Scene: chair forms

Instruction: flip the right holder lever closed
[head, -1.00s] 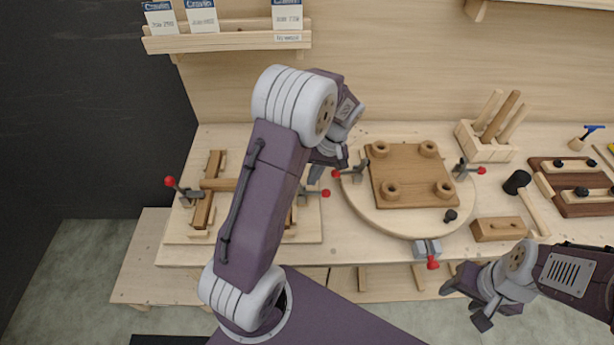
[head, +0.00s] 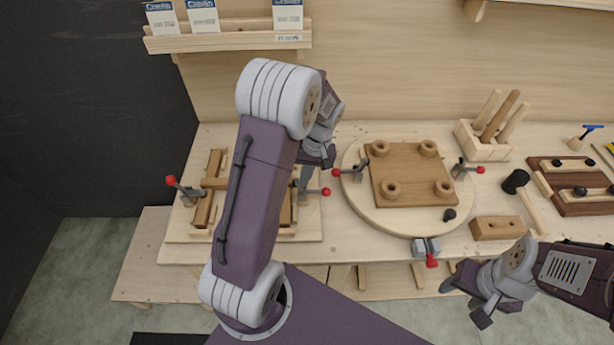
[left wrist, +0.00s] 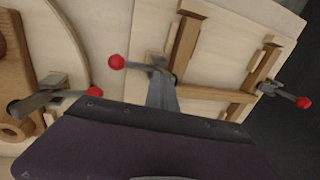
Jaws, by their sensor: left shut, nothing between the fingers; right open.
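The right holder lever (head: 325,191) has a red knob and sits at the right side of the left fixture board (head: 240,237). Its knob points right, outward from the wooden frame (head: 205,205). The lever also shows in the left wrist view (left wrist: 117,62). My left gripper (head: 304,182) is shut and empty, right at the lever's base; I cannot tell whether it touches. In the left wrist view its fingers (left wrist: 162,92) overlap the holder and partly hide it. The left holder lever (head: 171,181) has its red knob outward to the left. My right gripper (head: 466,301) is open and empty before the bench.
A round turntable (head: 362,208) with a brown board (head: 410,175) and several red-knobbed clamps stands right of the fixture. One clamp knob (head: 336,172) is close to my left gripper. A mallet (head: 517,182) and a wooden block (head: 497,228) lie farther right.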

